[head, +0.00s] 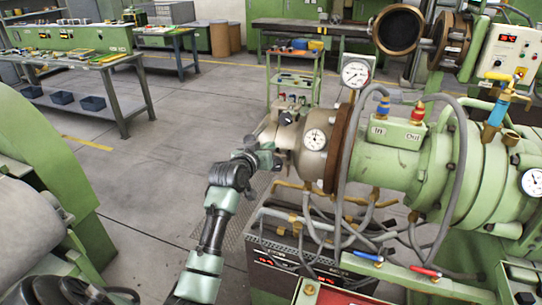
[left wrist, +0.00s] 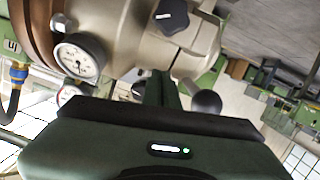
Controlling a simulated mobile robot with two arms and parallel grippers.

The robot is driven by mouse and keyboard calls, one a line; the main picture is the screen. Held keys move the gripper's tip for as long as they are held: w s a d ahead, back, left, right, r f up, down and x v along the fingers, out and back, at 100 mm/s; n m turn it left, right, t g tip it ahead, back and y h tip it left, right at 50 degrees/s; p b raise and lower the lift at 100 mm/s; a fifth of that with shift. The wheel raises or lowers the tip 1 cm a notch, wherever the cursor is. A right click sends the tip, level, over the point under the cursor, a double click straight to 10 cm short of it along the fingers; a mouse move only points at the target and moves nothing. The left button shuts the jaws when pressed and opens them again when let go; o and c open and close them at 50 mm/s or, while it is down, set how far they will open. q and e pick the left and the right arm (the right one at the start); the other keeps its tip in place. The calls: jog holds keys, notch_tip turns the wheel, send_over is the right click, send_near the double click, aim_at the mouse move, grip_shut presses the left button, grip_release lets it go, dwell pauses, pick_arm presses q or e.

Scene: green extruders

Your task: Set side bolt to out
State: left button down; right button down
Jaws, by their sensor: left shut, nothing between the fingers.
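The extruder's metal head (head: 286,132) is at the middle of the head view. My left gripper (head: 272,158) is close against its left side, shut and empty. In the left wrist view my left gripper's fingers (left wrist: 162,88) point up at the beige head (left wrist: 130,30). A dark ball-ended handle (left wrist: 206,102) sticks out just right of the fingers; it looks like the side bolt, but I cannot tell its setting. A black knob with a white mark (left wrist: 172,17) is above the fingers. Whether the fingers touch the handle is unclear. My right gripper is not in view.
A round gauge (head: 315,139) sits on the head, and another gauge (head: 355,74) stands above it. Grey hoses (head: 343,170) loop right of the gripper. A control box (head: 300,270) is below. The floor (head: 150,180) to the left is clear.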

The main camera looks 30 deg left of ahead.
pick_arm(q)
jog(key=shift+d+f+p, duration=0.2)
jog(key=shift+f+p, duration=0.05)
jog(key=shift+f, duration=0.75)
jog(key=shift+d+f+p, duration=0.2)
jog(key=shift+f+p, duration=0.05)
jog(key=shift+f, duration=0.75)
jog(key=shift+w, duration=0.1)
jog(key=shift+f, duration=0.1)
